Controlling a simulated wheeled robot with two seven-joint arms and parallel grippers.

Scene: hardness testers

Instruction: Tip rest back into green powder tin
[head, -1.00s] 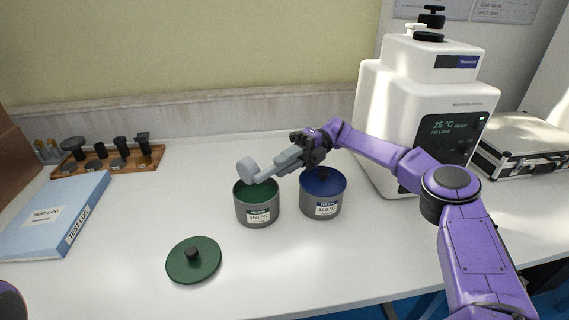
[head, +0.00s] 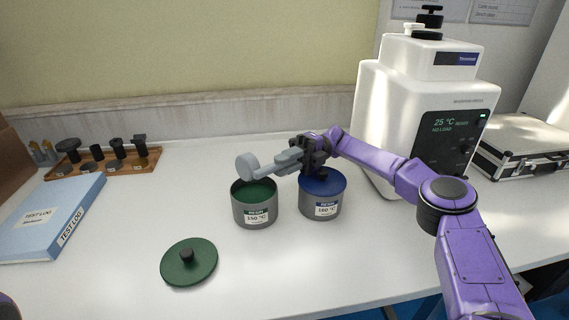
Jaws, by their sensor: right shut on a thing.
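The green powder tin (head: 256,212) is a grey can standing open on the bench, with green showing inside. Its green lid (head: 189,262) with a black knob lies on the bench to its front left. My right gripper (head: 305,158) is shut on a grey scoop (head: 249,166). The scoop's round cup is tipped on its side above the green tin's rim, and powder in it cannot be seen. A second tin with a blue lid (head: 322,183) stands closed just to the right, below my right gripper. My left gripper is out of view.
A white tester (head: 413,115) stands behind the right arm. A wooden rack (head: 107,165) with several dark pieces and a blue test log binder (head: 52,218) are at left. A silver case (head: 527,147) is at far right. The front middle of the bench is clear.

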